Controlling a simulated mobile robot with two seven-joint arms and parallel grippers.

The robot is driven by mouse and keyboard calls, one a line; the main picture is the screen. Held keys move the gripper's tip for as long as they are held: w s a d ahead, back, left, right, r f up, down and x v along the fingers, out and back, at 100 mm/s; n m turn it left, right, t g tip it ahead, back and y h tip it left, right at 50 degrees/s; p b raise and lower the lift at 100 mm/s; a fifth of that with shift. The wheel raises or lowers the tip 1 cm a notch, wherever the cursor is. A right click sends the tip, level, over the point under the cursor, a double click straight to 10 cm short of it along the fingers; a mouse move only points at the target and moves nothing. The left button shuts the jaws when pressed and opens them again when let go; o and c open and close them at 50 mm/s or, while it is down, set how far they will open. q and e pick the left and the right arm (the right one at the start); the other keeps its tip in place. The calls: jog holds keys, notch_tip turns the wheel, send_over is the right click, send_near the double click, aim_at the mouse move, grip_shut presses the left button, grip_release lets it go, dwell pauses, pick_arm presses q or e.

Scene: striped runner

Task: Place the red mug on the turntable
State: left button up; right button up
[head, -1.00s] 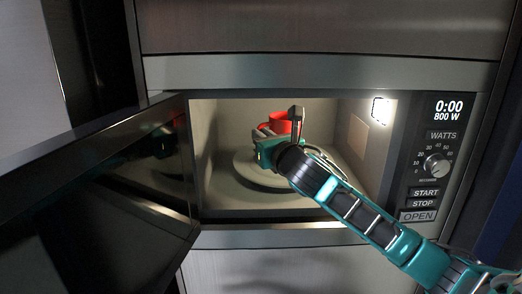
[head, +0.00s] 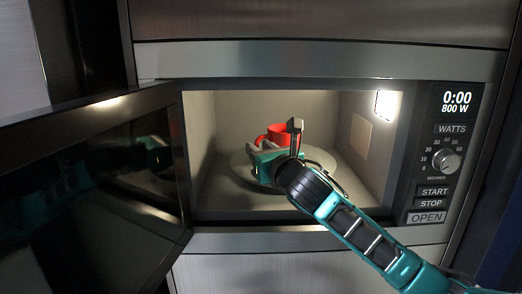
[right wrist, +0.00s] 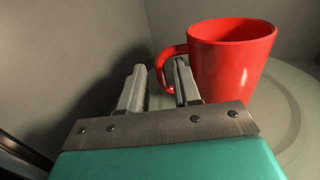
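The red mug (head: 272,136) is upright inside the open microwave and appears to stand on the pale turntable (head: 238,166). My right gripper (head: 277,134) is at the mug, on the near side, and partly covers it. In the right wrist view the mug (right wrist: 232,62) is right of the fingers, with its handle (right wrist: 163,62) toward them. My right gripper (right wrist: 158,68) is open, with a clear gap; the right finger overlaps the handle loop. The mug's base is hidden behind the gripper. The turntable (right wrist: 298,88) also shows there. My left gripper is out of view.
The microwave door (head: 95,165) hangs open on the left. The control panel (head: 447,150) is on the right and reads 0:00. The cavity walls are close around my arm, and the lower front edge (head: 270,240) runs beneath it.

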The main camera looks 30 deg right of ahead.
dwell(0.3)
jog(key=s, duration=0.4)
jog(key=s+a, duration=0.1)
jog(key=s, duration=0.3)
jog(key=s+a, duration=0.1)
jog(key=s, duration=0.2)
jog(key=shift+s+r, duration=0.1)
jog(key=shift+s, duration=0.3)
